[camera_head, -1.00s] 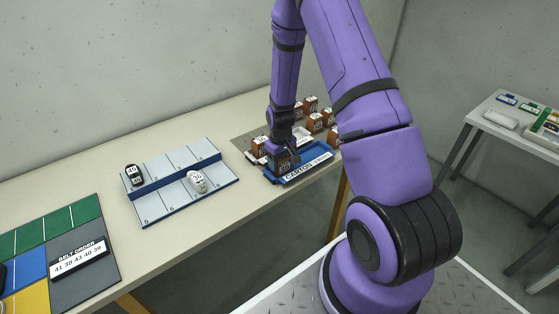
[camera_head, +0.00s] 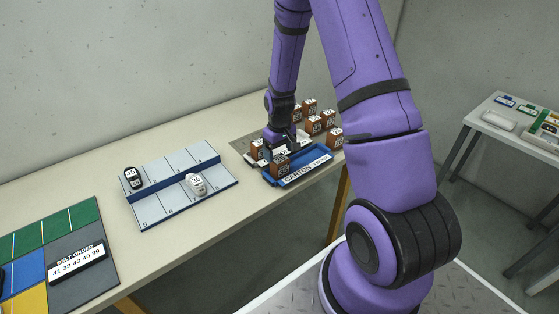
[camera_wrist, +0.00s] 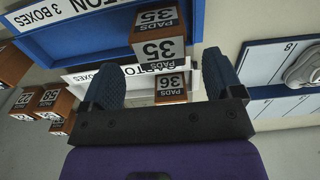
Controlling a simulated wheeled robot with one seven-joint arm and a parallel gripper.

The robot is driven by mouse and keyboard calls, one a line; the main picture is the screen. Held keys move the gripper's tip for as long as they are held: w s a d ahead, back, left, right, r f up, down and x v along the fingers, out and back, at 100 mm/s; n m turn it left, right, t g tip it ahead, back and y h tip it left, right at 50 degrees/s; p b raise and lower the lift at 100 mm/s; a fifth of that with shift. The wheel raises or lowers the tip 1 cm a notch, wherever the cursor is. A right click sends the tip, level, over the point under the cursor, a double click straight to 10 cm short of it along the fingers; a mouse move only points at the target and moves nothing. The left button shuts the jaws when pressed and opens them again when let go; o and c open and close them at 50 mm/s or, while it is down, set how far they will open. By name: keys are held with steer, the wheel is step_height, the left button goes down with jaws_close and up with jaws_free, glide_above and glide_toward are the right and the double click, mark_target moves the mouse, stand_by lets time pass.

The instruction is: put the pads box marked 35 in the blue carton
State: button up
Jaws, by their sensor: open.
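The pads box marked 35 (camera_wrist: 158,47) shows its label upside down in the wrist view. In the head view the same brown box (camera_head: 280,166) stands in the left part of the blue carton (camera_head: 307,171). The blue carton's floor (camera_wrist: 85,45) also shows in the wrist view. My gripper (camera_head: 282,146) is just above and behind the box, apart from it. In the wrist view my gripper (camera_wrist: 161,80) has its two dark fingers wide apart with nothing held between them.
A box marked 36 (camera_wrist: 171,86) stands by a white carton label beyond the fingers. Several brown pads boxes (camera_head: 313,125) stand behind the blue carton. A grey-blue rack (camera_head: 165,205) with two shoes is to the left. Bare table lies between.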

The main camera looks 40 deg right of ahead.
step_height(320, 180, up, 7)
step_height(320, 180, up, 9)
steer(key=t, duration=0.1)
glide_above(279, 159)
steer(key=s+a, duration=0.2)
steer(key=a, duration=0.1)
steer(key=s+a+r+t, duration=0.1)
steer(key=s+a+r, duration=0.15)
steer(key=r, duration=0.25)
steer(key=s+a+r, duration=0.1)
steer(key=s+r, duration=0.2)
steer(key=r, duration=0.3)
steer(key=s+a+r+t, duration=0.1)
steer(key=s+a+r, duration=0.2)
steer(key=s, duration=0.6)
steer(key=s+a+r+t, duration=0.2)
steer(key=s+a+r, duration=0.1)
steer(key=s+r, duration=0.5)
steer(key=shift+s+a, duration=0.15)
steer(key=shift+s, duration=0.85)
